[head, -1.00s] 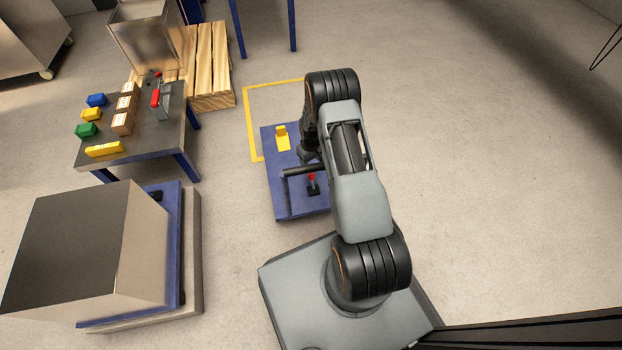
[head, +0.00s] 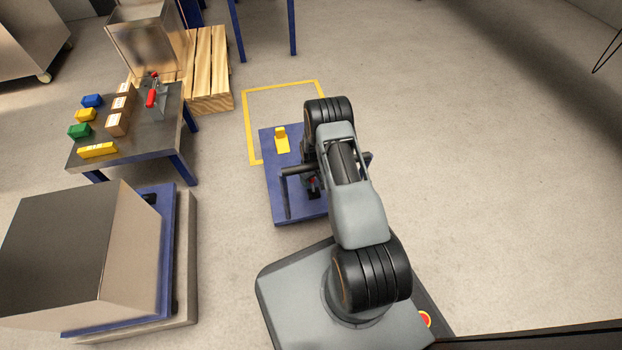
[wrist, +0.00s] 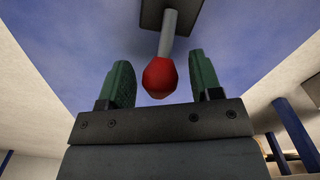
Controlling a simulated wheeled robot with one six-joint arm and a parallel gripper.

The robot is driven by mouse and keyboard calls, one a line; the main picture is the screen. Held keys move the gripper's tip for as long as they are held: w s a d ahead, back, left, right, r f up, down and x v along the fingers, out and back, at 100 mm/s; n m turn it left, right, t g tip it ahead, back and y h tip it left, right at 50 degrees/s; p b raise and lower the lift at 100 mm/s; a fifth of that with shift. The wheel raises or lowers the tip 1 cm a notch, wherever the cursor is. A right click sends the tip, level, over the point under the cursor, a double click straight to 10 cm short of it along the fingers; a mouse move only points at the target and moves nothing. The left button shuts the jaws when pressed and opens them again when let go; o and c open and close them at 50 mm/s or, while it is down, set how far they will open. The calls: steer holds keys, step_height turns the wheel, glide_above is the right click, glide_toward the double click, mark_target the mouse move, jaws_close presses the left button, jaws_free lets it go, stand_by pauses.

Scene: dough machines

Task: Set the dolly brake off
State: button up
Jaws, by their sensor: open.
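The blue dolly (head: 280,211) stands on the floor in front of my base, with a dark push bar across it. Its brake lever is a grey rod with a red knob (wrist: 160,76), which shows large in the wrist view; in the head view the red knob (head: 312,181) is partly covered by my arm. My gripper (wrist: 165,80) is open, with its two green fingers apart. The knob appears between the fingers in the picture; I cannot tell whether it touches either one. A yellow part (head: 282,144) sits on the dolly's far end.
A yellow floor outline (head: 247,118) lies behind the dolly. A table (head: 150,142) with blocks, boxes and a red-handled clamp stands at left, beside a wooden pallet (head: 208,75). A large steel box (head: 70,240) is at front left. The floor at right is clear.

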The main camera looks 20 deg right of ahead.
steer(key=shift+c, duration=0.4)
jaws_close()
